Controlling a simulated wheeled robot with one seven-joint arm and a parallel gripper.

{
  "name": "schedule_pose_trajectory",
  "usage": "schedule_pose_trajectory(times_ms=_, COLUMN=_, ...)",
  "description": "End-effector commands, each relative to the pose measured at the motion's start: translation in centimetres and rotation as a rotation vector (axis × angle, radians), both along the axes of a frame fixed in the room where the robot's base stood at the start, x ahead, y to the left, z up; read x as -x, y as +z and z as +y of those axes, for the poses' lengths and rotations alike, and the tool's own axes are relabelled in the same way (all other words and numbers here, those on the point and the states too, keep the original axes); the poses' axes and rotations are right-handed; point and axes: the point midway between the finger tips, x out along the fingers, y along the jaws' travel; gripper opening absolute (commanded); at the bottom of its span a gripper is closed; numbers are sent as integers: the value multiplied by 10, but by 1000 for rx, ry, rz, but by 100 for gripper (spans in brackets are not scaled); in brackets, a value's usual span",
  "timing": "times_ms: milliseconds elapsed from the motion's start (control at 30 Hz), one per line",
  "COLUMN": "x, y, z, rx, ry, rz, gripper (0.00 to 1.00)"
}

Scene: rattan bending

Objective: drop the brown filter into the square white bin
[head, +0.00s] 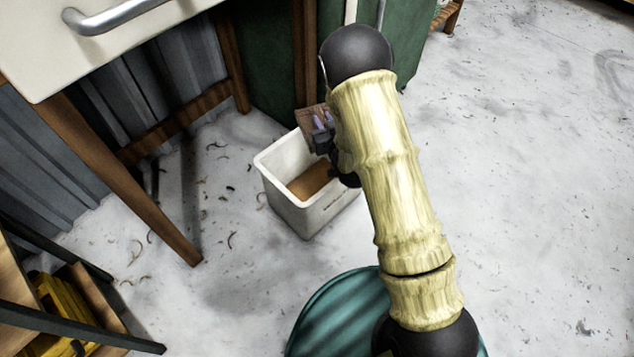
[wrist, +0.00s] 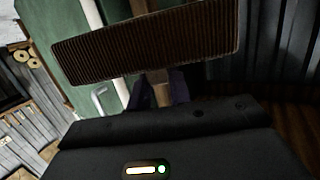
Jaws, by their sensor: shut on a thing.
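The brown filter (head: 309,117) shows as a small brown panel in the head view. In the wrist view, the filter (wrist: 145,42) is a ribbed, pleated rectangle, slightly tilted, across the top. My gripper (head: 322,121) is shut on it; the fingers (wrist: 161,90) show below its lower edge in the wrist view. The square white bin (head: 320,215) stands on the floor under my arm. In the head view the filter overlaps the bin's far side; its exact height above the rim is unclear. My arm hides the bin's right side.
Something flat and brown (head: 311,180) lies inside the bin. A white-topped table (head: 120,40) with wooden legs stands at left, and a green cabinet (head: 270,70) behind the bin. A teal round object (head: 340,310) is in front. The floor (head: 530,180) at right is open.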

Motion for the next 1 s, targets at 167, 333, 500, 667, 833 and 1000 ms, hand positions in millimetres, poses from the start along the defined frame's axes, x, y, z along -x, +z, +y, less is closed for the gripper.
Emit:
schedule_pose_trajectory(times_ms=167, x=0, y=-6, z=0, rx=0, ry=0, rz=0, gripper=0)
schedule_pose_trajectory(times_ms=333, x=0, y=-23, z=0, rx=0, ry=0, rz=0, gripper=0)
schedule_pose_trajectory(times_ms=500, x=0, y=-44, z=0, rx=1, ry=0, rz=0, gripper=0)
schedule_pose_trajectory(times_ms=667, x=0, y=-57, z=0, rx=1, ry=0, rz=-1, gripper=0)
schedule_pose_trajectory(times_ms=833, x=0, y=-60, z=0, rx=1, ry=0, rz=-1, gripper=0)
schedule_pose_trajectory(times_ms=1000, x=0, y=-60, z=0, rx=0, ry=0, rz=-1, gripper=0)
